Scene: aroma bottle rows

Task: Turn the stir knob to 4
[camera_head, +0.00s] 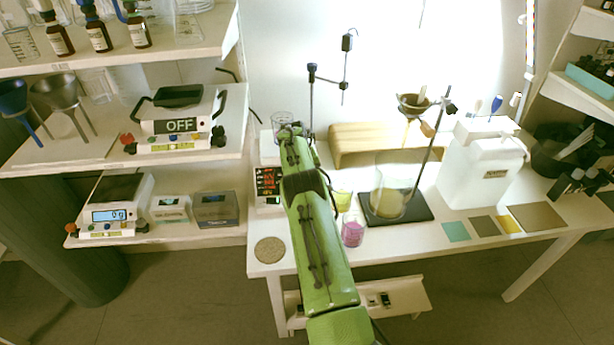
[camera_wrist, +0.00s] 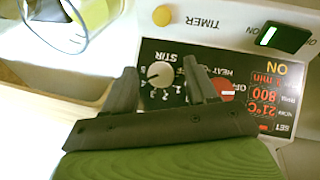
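The stir knob (camera_wrist: 160,75) is a small pale round knob on the black front panel, under the upside-down STIR label in the wrist view. Numbers ring its near side; I cannot read its setting surely. My gripper (camera_wrist: 160,67) is open, with one dark finger on each side of the knob; contact is not clear. The red heat knob (camera_wrist: 224,88) is just beyond the right finger. The display (camera_wrist: 264,95) reads 21°C and 800. In the head view the stirrer (camera_head: 268,182) is partly hidden behind my green arm, and my gripper cannot be made out.
A green-lit ON switch (camera_wrist: 285,37) and a yellow timer button (camera_wrist: 162,15) are on the stirrer. A glass vessel (camera_wrist: 85,20) is at the wrist view's upper left. A pink-filled beaker (camera_head: 352,232) and a black-based stand (camera_head: 422,210) are right of my arm.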

